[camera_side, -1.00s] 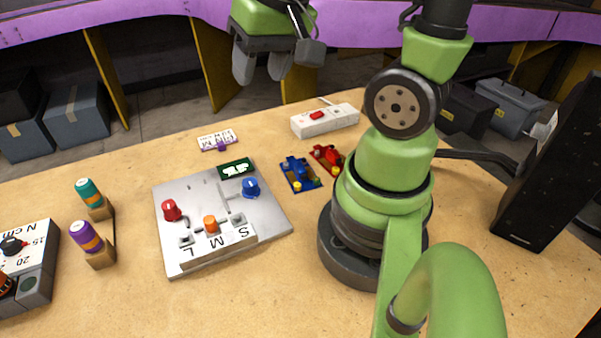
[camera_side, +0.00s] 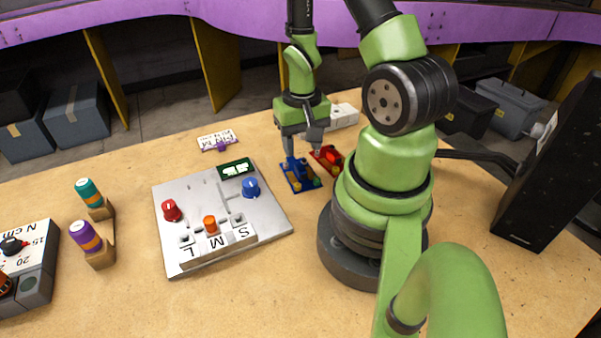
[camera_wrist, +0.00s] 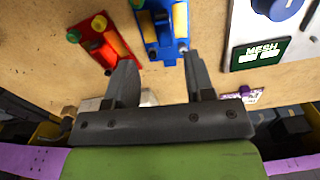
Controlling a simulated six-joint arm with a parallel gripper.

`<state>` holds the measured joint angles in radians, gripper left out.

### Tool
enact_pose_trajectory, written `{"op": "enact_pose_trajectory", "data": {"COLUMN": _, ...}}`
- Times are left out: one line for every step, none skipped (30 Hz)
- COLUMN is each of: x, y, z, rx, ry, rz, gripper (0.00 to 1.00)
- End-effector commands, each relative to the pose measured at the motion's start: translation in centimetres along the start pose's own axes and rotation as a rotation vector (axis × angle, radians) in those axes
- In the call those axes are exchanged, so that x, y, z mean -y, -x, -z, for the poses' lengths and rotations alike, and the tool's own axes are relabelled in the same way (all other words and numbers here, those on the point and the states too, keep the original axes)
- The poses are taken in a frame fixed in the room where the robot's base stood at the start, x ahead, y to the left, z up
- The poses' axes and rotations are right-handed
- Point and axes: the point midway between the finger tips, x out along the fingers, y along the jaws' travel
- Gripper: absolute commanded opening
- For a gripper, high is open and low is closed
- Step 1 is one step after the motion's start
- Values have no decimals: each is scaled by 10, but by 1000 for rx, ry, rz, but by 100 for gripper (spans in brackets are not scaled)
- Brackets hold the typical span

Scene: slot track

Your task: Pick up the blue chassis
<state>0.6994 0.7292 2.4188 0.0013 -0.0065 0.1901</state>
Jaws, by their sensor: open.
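The blue chassis (camera_side: 297,180) lies on the table between the grey slot board and my arm's base. My gripper (camera_side: 303,158) is low at the chassis's far end, pointing down. In the wrist view my gripper (camera_wrist: 162,70) has its two fingers apart, with the chassis's near end in the space between them. The fingers look apart from it, though the side view hides exact contact.
A red chassis (camera_side: 327,158) lies close to the right of the blue one, near one finger. The slot board (camera_side: 180,245) with coloured knobs is at left. A white switch box (camera_side: 344,116) stands behind the gripper. A black box (camera_side: 545,165) is at far right.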

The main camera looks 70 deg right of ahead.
Motion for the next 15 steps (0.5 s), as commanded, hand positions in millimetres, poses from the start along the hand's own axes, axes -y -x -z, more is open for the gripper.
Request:
{"op": "enact_pose_trajectory", "data": {"x": 0, "y": -2, "z": 0, "rx": 1, "ry": 0, "rz": 0, "gripper": 49}}
{"op": "enact_pose_trajectory", "data": {"x": 0, "y": -4, "z": 0, "rx": 1, "ry": 0, "rz": 0, "gripper": 49}}
{"op": "enact_pose_trajectory", "data": {"x": 1, "y": -6, "z": -1, "rx": 2, "ry": 0, "rz": 0, "gripper": 49}}
{"op": "enact_pose_trajectory", "data": {"x": 1, "y": -8, "z": -1, "rx": 2, "ry": 1, "rz": 0, "gripper": 49}}
{"op": "enact_pose_trajectory", "data": {"x": 2, "y": -11, "z": -2, "rx": 3, "ry": 1, "rz": -1, "gripper": 49}}
{"op": "enact_pose_trajectory", "data": {"x": 3, "y": -16, "z": -3, "rx": 4, "ry": 2, "rz": -1, "gripper": 49}}
{"op": "enact_pose_trajectory", "data": {"x": 3, "y": -20, "z": -4, "rx": 5, "ry": 2, "rz": -1, "gripper": 49}}
{"op": "enact_pose_trajectory", "data": {"x": 4, "y": -24, "z": -4, "rx": 6, "ry": 3, "rz": -1, "gripper": 49}}
{"op": "enact_pose_trajectory", "data": {"x": 5, "y": -30, "z": -5, "rx": 6, "ry": 3, "rz": -1, "gripper": 49}}
{"op": "enact_pose_trajectory", "data": {"x": 6, "y": -34, "z": -6, "rx": 6, "ry": 2, "rz": -1, "gripper": 49}}
{"op": "enact_pose_trajectory", "data": {"x": 6, "y": -37, "z": -6, "rx": 5, "ry": 1, "rz": -1, "gripper": 49}}
{"op": "enact_pose_trajectory", "data": {"x": 6, "y": -42, "z": -5, "rx": 4, "ry": 0, "rz": -1, "gripper": 49}}
{"op": "enact_pose_trajectory", "data": {"x": 6, "y": -45, "z": -5, "rx": 4, "ry": 0, "rz": -1, "gripper": 49}}
{"op": "enact_pose_trajectory", "data": {"x": 6, "y": -48, "z": -5, "rx": 5, "ry": 0, "rz": -1, "gripper": 49}}
{"op": "enact_pose_trajectory", "data": {"x": 6, "y": -50, "z": -5, "rx": 3, "ry": 0, "rz": 0, "gripper": 49}}
